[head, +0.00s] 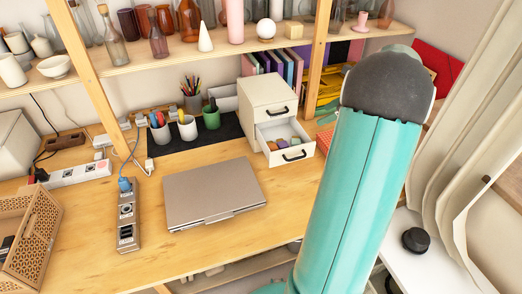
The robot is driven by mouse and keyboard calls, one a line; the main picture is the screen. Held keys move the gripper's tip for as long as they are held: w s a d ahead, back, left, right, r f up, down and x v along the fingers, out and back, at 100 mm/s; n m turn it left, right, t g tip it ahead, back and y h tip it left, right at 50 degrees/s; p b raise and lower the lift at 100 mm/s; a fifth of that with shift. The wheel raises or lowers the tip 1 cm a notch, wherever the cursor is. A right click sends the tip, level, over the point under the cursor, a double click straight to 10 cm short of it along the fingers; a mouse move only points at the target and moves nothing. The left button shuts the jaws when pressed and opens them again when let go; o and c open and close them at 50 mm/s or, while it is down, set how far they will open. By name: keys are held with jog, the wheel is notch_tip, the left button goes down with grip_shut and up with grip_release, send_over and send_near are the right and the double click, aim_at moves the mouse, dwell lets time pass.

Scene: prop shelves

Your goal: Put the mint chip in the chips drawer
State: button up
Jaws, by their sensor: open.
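A small white drawer unit (266,91) stands on the wooden desk, right of the middle. Its lower drawer (298,154) is pulled open and has a black handle. Several small coloured pieces lie in it, orange, purple and greenish among them; they are too small to tell apart. The upper drawer is shut. I cannot make out a mint chip with certainty. My teal arm crosses the right side of the view and hides part of the desk. My gripper is not in view.
A closed laptop (214,192) lies on the desk (90,245), left of the drawer unit. Pen cups stand on a black mat (218,136) behind it. A power strip (127,225) and a perforated crate (33,230) are at left. Shelves with vases (190,20) hang above.

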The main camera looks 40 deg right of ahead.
jog(key=w+a+r+n+g, duration=0.15)
jog(key=a+n, duration=0.25)
jog(key=a, duration=0.4)
jog(key=a+r+n+g, duration=0.1)
jog(key=a+r+n, duration=0.25)
jog(key=a, duration=0.55)
jog(key=w+a+r+n+g, duration=0.1)
jog(key=a+r+n, duration=0.1)
jog(key=a+n, duration=0.45)
jog(key=s+a+n+h, duration=0.1)
jog(key=s+a+n, duration=0.3)
jog(key=a, duration=0.3)
jog(key=s+a+n+h, duration=0.1)
jog(key=s+a+n, duration=0.3)
jog(key=a+n, duration=0.3)
jog(key=s+a+n+t+h, duration=0.1)
jog(key=s+a+n+h, duration=0.1)
jog(key=s+a+n, duration=0.2)
jog(key=a+n, duration=0.1)
jog(key=a, duration=0.2)
jog(key=shift+s+f, duration=0.35)
jog(key=shift+a, duration=0.15)
